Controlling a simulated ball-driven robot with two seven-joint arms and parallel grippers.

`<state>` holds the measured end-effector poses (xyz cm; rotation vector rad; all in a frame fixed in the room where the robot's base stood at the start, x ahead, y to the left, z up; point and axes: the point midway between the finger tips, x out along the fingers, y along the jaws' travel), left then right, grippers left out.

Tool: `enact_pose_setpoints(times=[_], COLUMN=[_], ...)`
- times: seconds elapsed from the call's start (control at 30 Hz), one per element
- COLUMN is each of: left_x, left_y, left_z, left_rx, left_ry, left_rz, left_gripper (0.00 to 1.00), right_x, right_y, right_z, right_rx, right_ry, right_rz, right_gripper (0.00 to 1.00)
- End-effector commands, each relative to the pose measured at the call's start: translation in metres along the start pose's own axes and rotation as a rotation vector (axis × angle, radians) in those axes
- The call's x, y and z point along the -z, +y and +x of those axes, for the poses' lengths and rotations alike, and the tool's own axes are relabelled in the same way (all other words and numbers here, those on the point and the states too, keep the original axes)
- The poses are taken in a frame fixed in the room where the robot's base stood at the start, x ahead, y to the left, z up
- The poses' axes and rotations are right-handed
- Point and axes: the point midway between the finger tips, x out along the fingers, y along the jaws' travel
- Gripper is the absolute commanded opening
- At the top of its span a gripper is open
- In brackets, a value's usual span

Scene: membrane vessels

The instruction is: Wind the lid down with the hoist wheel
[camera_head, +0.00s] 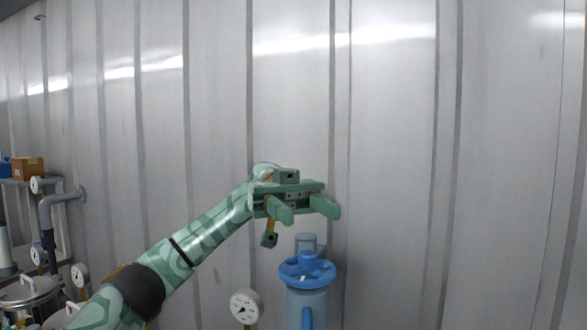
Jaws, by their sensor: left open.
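My left arm comes in from the lower left, and its green left gripper (305,210) is in the middle of the view. Its two fingers are apart with nothing between them. Below it stands a blue handwheel (307,270) on top of a blue-grey cylindrical vessel (307,303). The gripper is above the wheel and apart from it. I cannot tell whether this blue wheel is the hoist wheel. A metal lid with a white handle (28,291) shows at the lower left, cut by the frame edge. My right gripper does not show.
A pressure gauge (246,306) stands left of the blue vessel. More gauges and a grey pipe (48,212) are at the far left. A shelf there carries a cardboard box (28,168). A corrugated metal wall (390,150) closes off the back. The right side shows only wall.

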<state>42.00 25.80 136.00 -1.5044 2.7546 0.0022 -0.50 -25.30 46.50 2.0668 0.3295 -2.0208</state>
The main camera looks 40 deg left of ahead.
Motion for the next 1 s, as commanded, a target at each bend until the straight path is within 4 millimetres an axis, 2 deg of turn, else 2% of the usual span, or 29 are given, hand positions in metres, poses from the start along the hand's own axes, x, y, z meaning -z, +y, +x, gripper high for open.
enact_pose_setpoints(times=[0.03, 0.2, 0.4, 0.53, 0.83, 0.93, 1.0], left_x=[0.009, 0.024, 0.035, 0.037, 0.037, 0.04, 0.043], left_y=[0.007, 0.024, 0.036, 0.038, 0.038, 0.038, 0.036], left_z=[0.011, 0.047, 0.073, 0.079, 0.079, 0.079, 0.078], left_rx=[-0.002, -0.003, -0.001, 0.0, 0.0, 0.0, 0.001], left_ry=[-0.004, -0.003, 0.0, 0.001, 0.002, 0.016, 0.039], left_rz=[0.002, 0.0, -0.001, -0.003, -0.004, -0.025, -0.061], left_gripper=[0.46, 0.46, 0.46, 0.46, 0.47, 0.47, 0.47], right_x=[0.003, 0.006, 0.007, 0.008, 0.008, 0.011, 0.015], right_y=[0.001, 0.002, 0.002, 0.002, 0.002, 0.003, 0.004], right_z=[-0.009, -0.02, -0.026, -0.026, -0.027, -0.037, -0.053], right_rx=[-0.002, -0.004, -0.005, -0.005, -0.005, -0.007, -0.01], right_ry=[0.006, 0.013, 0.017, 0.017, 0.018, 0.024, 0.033], right_rz=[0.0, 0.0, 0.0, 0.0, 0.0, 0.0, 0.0], right_gripper=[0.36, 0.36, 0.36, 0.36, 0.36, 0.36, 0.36])
